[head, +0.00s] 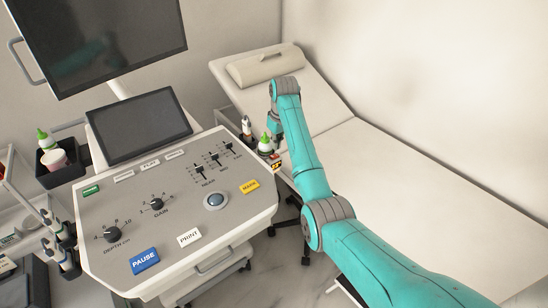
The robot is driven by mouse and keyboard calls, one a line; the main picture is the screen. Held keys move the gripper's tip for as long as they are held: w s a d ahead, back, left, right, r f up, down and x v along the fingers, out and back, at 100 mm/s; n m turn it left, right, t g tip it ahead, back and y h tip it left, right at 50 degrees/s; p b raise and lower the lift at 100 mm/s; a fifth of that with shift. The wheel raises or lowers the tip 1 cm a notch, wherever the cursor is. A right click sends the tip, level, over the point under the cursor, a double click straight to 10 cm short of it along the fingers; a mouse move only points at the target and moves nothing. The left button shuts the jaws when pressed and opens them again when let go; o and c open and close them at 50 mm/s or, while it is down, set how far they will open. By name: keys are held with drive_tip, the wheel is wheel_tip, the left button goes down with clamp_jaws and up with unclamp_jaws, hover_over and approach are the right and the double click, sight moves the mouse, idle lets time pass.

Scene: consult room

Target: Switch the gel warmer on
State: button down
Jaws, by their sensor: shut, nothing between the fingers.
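The gel warmer (270,155) appears to be the small dark unit at the right edge of the ultrasound console. A white bottle with a green cap (265,141) stands in it. A small orange and red patch (277,164) shows on its front; I cannot tell whether it is the switch or its state. My gripper (279,147) is shut and empty, pointing down close beside the warmer's right side. The fingertips are small and partly hidden by my arm, so I cannot tell whether they touch it.
The console (180,210) carries knobs, sliders and a blue PAUSE key (145,261). A screen (138,125) and larger monitor (100,40) stand behind it. A couch (420,180) with a pillow (265,66) fills the right. A black holder (62,176) with a bottle and pink cup is at left.

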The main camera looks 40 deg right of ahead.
sight(277, 155)
drive_tip(key=shift+r, duration=2)
